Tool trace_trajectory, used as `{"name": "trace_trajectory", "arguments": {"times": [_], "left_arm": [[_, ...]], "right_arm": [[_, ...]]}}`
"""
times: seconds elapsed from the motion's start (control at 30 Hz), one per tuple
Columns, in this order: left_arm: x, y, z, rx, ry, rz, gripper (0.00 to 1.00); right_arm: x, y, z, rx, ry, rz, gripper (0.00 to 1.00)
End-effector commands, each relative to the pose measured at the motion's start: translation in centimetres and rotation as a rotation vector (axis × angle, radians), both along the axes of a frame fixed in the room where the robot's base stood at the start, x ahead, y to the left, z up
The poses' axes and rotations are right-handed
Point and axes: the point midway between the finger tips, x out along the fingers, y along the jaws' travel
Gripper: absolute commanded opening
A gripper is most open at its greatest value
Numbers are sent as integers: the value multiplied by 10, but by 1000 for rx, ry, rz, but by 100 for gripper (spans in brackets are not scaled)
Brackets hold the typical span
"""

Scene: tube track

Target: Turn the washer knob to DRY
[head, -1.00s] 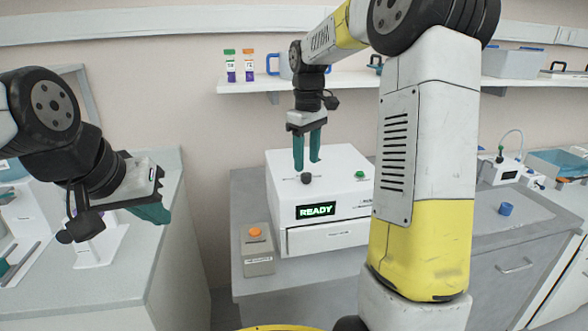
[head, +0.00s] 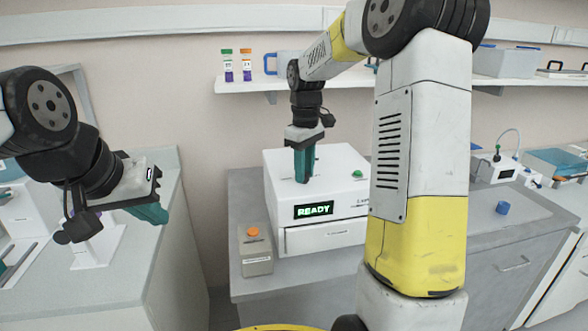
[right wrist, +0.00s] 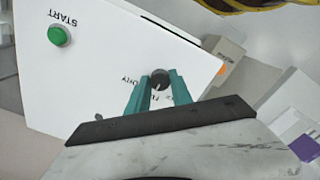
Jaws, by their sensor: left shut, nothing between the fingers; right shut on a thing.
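The washer (head: 330,225) is a white box with a green READY display on its front and a green START button (head: 357,174) on its top. In the right wrist view the dark round knob (right wrist: 160,78) sits between the tips of my right gripper (right wrist: 159,84), with partly hidden lettering around it. My right gripper (head: 304,180) points down onto the washer top in the head view and is shut on the knob, which it hides there. My left gripper (head: 158,212) is shut and empty, over the left bench.
A grey box with an orange button (head: 253,233) stands left of the washer. A shelf (head: 250,84) with two small bottles runs behind. My right arm hides part of the washer's right side.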

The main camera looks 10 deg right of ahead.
Motion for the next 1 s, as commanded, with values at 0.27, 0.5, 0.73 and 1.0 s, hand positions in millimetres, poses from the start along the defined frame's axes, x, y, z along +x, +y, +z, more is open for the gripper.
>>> {"name": "trace_trajectory", "arguments": {"times": [0.27,0.5,0.73,1.0], "left_arm": [[0,0,0,0,0,0,0],[0,0,0,0,0,0,0],[0,0,0,0,0,0,0],[0,0,0,0,0,0,0]], "right_arm": [[0,0,1,0,-1,-56,0],[0,1,1,0,-1,-215,0],[0,0,1,0,-1,-414,0],[0,0,1,0,-2,-620,0]]}}
